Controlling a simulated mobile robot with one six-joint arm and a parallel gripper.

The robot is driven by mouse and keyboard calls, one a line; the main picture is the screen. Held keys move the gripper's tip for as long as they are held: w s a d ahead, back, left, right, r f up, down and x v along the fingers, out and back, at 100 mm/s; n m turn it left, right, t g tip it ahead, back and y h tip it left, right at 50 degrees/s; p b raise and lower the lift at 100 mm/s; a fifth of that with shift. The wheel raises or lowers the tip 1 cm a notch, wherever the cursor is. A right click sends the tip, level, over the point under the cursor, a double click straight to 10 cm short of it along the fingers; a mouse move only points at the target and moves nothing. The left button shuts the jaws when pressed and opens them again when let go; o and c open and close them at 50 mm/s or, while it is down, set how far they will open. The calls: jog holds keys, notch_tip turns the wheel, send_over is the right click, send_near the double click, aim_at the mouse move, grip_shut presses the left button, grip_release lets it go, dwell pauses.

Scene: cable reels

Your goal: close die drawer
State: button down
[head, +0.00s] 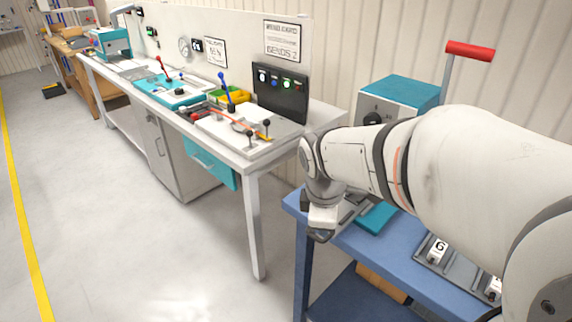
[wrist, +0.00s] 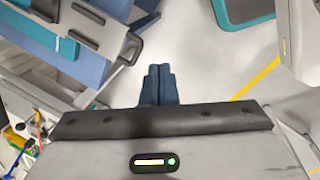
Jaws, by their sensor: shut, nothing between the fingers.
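A teal drawer (head: 212,165) sits under the top of the white workbench (head: 255,205), left of the middle in the head view. Its front carries a pale handle. How far it stands out from the bench is hard to judge. My gripper (head: 320,236) is to the right of the drawer and apart from it, above the near left corner of the blue cart. In the wrist view my gripper's dark blue fingers (wrist: 158,72) are together with nothing between them. A grey shape with a teal rim (wrist: 242,12) shows at the top there; I cannot tell whether it is the drawer.
The blue cart (head: 385,250) stands in front of the bench's right end, with grey holders and a teal-topped machine (head: 398,95) behind it. Lever tools and a yellow-green bin (head: 230,95) are on the bench.

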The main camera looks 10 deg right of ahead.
jog(key=w+f+n, duration=0.1)
jog(key=w+n, duration=0.6)
jog(key=n, duration=0.4)
jog(key=x, duration=1)
jog(key=shift+s+d+h+p, duration=0.3)
jog(key=shift+d+h, duration=0.05)
jog(key=shift+h, duration=0.05)
jog(key=shift+w+r, duration=0.1)
